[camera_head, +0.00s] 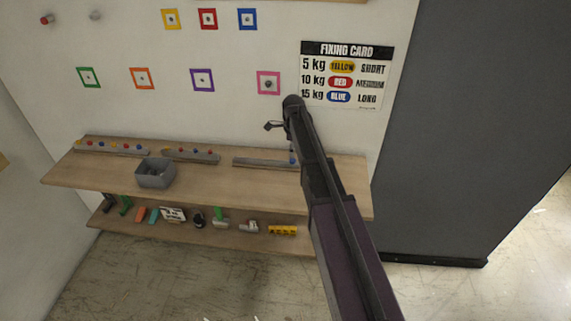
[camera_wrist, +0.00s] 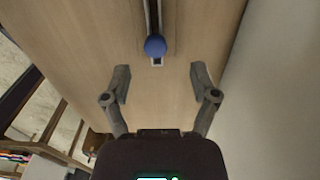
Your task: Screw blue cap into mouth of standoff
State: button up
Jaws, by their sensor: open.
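A round blue cap (camera_wrist: 155,46) sits at the near end of a narrow grey rail (camera_wrist: 153,15) in the wrist view. In the head view the blue cap (camera_head: 292,161) is a small blue spot at the right end of the rail (camera_head: 262,163), beside my arm. My gripper (camera_wrist: 158,72) is open and empty over the shelf, its two fingers spread either side of the cap's line and apart from it. A grey round standoff (camera_head: 268,84) shows inside the pink square on the wall. I cannot tell which standoff is meant, and its mouth is too small to make out.
The wooden shelf (camera_head: 215,182) holds a grey bin (camera_head: 155,173) and two rails with coloured caps at left. A lower shelf (camera_head: 190,232) carries several tools. A fixing card (camera_head: 345,75) and coloured squares are on the wall. A dark panel (camera_head: 470,130) stands at right.

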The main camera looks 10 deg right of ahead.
aim_at(293, 162)
jog(key=shift+f, duration=0.1)
jog(key=shift+f+b, duration=2.5)
jog(key=shift+b, duration=0.1)
jog(key=c, duration=0.9)
jog(key=shift+c, duration=0.2)
